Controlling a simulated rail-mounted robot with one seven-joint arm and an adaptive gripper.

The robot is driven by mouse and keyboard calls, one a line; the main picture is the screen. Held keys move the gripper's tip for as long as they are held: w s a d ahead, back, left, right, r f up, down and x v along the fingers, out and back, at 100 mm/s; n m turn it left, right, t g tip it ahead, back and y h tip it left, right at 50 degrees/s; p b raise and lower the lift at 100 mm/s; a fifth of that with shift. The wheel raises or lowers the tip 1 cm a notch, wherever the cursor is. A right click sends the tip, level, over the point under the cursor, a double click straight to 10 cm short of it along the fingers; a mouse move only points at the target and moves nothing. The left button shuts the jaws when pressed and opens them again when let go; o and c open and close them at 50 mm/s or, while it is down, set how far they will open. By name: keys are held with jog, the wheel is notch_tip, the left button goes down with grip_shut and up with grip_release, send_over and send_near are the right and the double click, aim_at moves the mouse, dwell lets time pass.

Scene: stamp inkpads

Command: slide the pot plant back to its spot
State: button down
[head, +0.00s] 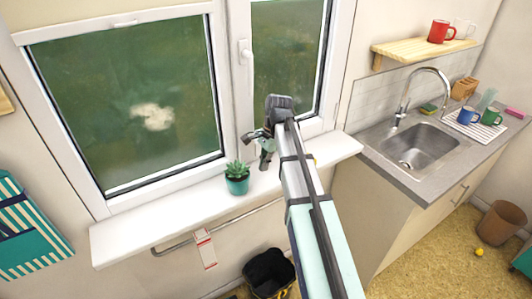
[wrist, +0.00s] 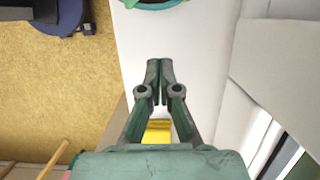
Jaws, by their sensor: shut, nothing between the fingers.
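The pot plant, a green succulent in a teal pot (head: 237,185), stands upright on the white window sill (head: 140,232). Only the edge of the pot (wrist: 160,4) shows at the top of the wrist view. My gripper (head: 264,164) is shut and empty, low over the sill just right of the pot. In the wrist view my gripper's closed fingertips (wrist: 159,63) point toward the pot, with a bare strip of sill between them. A yellow patch or object (wrist: 158,131) shows on the sill behind the fingers; I cannot tell which it is.
The window frame (head: 222,80) borders the sill at the back. A rail (head: 175,247) with a hanging red and white tag (head: 205,249) runs below its front edge. A black bin (head: 268,270) stands beneath. The sill left of the pot is clear. A sink (head: 420,147) is at right.

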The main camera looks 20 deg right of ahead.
aim_at(253, 183)
jog(key=x, duration=0.2)
jog(key=shift+s+a+f+p, duration=0.1)
jog(key=shift+a+f+p, duration=0.05)
jog(key=shift+f+p, duration=0.2)
jog(key=shift+s+a+f+p, duration=0.15)
jog(key=shift+a+p, duration=0.1)
jog(key=shift+a, duration=0.4)
jog(key=shift+s+a+p, duration=0.2)
jog(key=shift+a+p, duration=0.05)
jog(key=shift+a, duration=0.4)
jog(key=shift+s+a+f+p, duration=0.15)
jog(key=shift+a+p, duration=0.1)
jog(key=shift+a, duration=0.4)
